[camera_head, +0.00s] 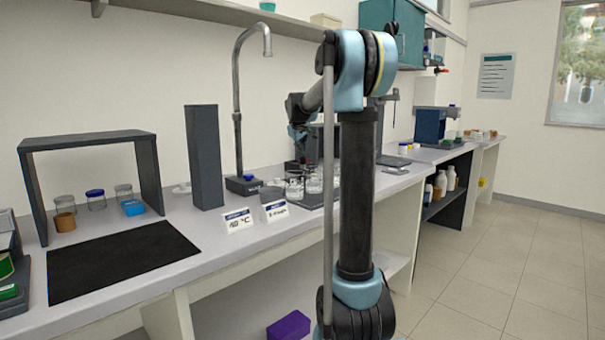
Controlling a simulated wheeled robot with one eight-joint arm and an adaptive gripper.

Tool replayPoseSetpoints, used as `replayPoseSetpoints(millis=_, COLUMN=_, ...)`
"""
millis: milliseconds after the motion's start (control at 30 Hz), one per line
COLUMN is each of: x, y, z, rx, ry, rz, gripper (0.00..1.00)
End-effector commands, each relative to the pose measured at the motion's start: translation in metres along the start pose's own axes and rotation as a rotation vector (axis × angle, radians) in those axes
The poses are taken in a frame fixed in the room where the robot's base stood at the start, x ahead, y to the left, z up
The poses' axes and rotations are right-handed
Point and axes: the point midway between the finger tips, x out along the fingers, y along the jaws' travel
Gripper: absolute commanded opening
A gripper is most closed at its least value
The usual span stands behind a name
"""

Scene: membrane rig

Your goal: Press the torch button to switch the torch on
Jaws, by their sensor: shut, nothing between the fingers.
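My gripper (298,164) is small and dark in the picture, pointing down over the bench beyond my raised arm. It looks shut and empty, close above or beside a group of clear glass jars (314,185) on a dark mat. I cannot tell whether it touches anything. I cannot make out the torch or its button; my upright arm link covers part of the bench there.
A grey tap (237,120) and a tall dark block (204,157) stand left of the jars. Two small label signs (238,220) stand at the bench's front edge. A dark shelf frame (88,140) is at left, with a clear black mat (120,262) before it.

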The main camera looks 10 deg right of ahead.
Motion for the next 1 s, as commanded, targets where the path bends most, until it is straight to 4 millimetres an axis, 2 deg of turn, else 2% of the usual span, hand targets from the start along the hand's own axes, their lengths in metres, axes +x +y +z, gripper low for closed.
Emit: replayPoseSetpoints(millis=1000, x=0.0068, y=-0.0062, z=0.0051, rx=-0.001, ry=0.000, rz=0.000, gripper=0.00)
